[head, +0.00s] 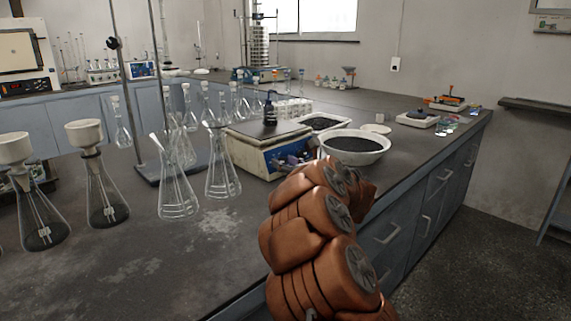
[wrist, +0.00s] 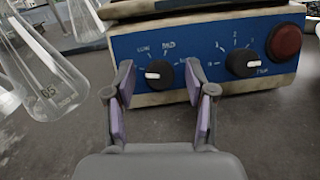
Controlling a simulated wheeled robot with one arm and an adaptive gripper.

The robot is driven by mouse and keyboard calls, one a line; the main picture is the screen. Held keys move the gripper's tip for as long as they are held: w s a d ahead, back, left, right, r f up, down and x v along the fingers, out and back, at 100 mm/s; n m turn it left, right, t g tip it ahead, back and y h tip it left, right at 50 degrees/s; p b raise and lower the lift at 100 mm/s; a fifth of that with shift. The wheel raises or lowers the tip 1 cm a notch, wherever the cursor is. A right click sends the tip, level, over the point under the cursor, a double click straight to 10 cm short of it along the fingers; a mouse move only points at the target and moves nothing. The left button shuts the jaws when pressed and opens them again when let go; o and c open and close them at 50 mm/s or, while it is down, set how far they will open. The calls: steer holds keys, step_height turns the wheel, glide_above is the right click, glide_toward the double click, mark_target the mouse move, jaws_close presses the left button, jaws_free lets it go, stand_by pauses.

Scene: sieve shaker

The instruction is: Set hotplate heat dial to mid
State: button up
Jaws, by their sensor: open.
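The hotplate (head: 247,140) stands on the bench with its blue front panel turned to my arm. In the wrist view the panel (wrist: 140,92) fills the upper middle. The heat dial (wrist: 160,74) is a black knob with a white pointer directed left; LOW and MID are printed above it. My gripper (wrist: 158,82) is open, with the purple-padded fingers to the left and right of this dial in the picture. Neither finger visibly touches the knob. In the head view my arm largely hides the gripper and dials.
A second black dial (wrist: 245,63) with numbers and a red round button (wrist: 285,42) sit right of the heat dial. A glass flask (wrist: 50,85) stands close on the left. A dark bottle (head: 270,110) is on the hotplate; a white bowl (head: 378,156) stands to its right.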

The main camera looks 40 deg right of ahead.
jaws_close()
stand_by(0.3)
